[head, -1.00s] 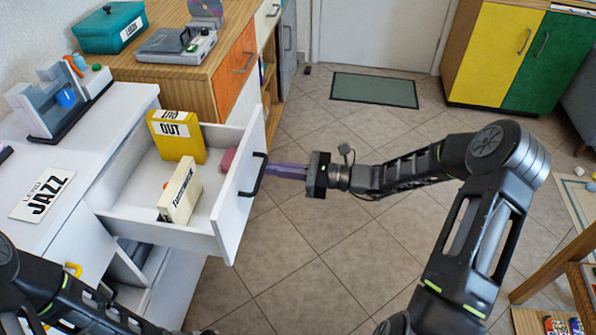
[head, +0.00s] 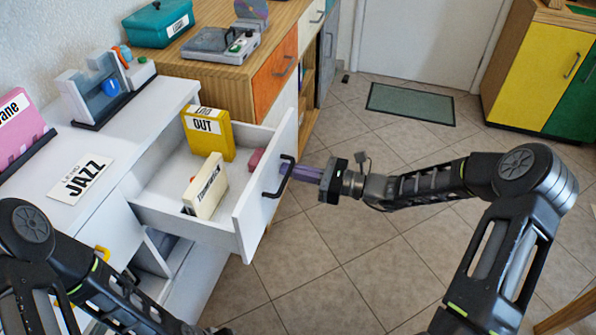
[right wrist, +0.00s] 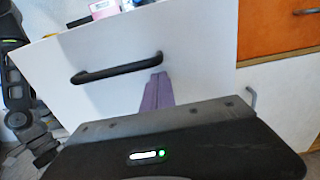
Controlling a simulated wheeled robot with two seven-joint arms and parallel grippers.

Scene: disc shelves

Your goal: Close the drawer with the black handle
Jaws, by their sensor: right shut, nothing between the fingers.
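The white drawer (head: 258,213) with the black handle (head: 279,176) stands pulled out of the white cabinet. Inside it are a yellow box marked OUT (head: 208,138), a cream box (head: 205,187) and a small pink item (head: 256,160). My right gripper (head: 288,170) has its purple fingers shut and empty, pointing at the drawer front by the handle. In the right wrist view the fingers (right wrist: 157,92) are just right of the handle (right wrist: 115,68), in front of the white panel; I cannot tell if they touch it. My left arm is at lower left, its gripper out of view.
A wooden cabinet with an orange door (head: 275,80) stands behind the drawer. The white top holds a JAZZ card (head: 82,180) and a pink box (head: 20,125). The tiled floor (head: 370,270) right of the drawer is free.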

